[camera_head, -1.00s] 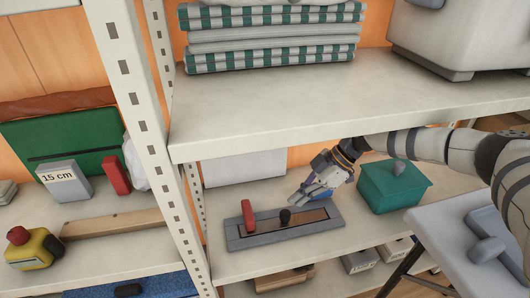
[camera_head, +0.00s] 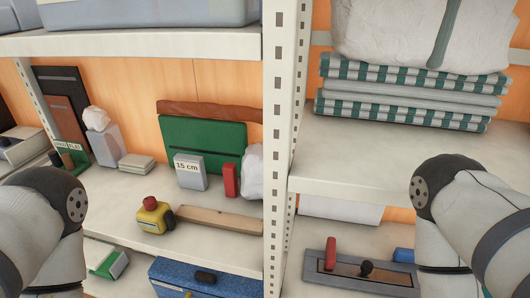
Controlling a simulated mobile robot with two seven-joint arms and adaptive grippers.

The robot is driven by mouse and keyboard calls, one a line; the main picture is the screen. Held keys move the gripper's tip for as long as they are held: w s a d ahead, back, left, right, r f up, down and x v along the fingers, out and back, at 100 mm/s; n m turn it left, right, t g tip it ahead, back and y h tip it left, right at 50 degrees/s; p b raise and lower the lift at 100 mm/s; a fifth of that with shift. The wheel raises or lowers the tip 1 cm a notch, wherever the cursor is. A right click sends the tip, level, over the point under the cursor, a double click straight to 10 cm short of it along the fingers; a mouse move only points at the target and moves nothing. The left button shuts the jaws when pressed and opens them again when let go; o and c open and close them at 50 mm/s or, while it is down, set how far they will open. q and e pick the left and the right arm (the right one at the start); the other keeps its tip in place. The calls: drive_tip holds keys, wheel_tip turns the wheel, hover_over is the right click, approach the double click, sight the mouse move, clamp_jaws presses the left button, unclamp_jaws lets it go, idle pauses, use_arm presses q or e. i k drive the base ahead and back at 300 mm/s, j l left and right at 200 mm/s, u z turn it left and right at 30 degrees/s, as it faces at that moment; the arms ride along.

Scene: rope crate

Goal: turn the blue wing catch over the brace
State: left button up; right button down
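A grey plate (camera_head: 325,276) with a brown strip (camera_head: 345,270) set in it lies on the lower right shelf. A red upright catch (camera_head: 331,253) stands near its left end and a black knob (camera_head: 366,268) near its middle. A blue piece (camera_head: 403,255) shows at its right, partly hidden by my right arm; it may be the blue wing catch, but I cannot tell how it is turned. I cannot pick out the brace for certain. My arms show at the left and right edges, but both grippers are out of view.
A white rack post (camera_head: 281,130) divides the shelves. The shelf above the plate holds folded striped cloths (camera_head: 405,95). On the left shelf are a yellow device (camera_head: 153,216), a wooden bar (camera_head: 215,220), a "15 cm" block (camera_head: 190,172) and a green panel (camera_head: 205,140).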

sight(405, 255)
drive_tip(key=j+z, duration=0.15)
drive_tip(key=z, duration=0.25)
drive_tip(key=k+j+z, duration=0.1)
drive_tip(key=z, duration=0.25)
drive_tip(key=k+j+z, duration=0.1)
drive_tip(key=z, duration=0.3)
drive_tip(key=k+j+z, duration=0.1)
drive_tip(key=z, duration=0.3)
drive_tip(key=i+j+u, duration=0.15)
drive_tip(key=u, duration=0.3)
drive_tip(key=i+j+u, duration=0.1)
drive_tip(key=u, duration=0.3)
drive_tip(key=i, duration=0.1)
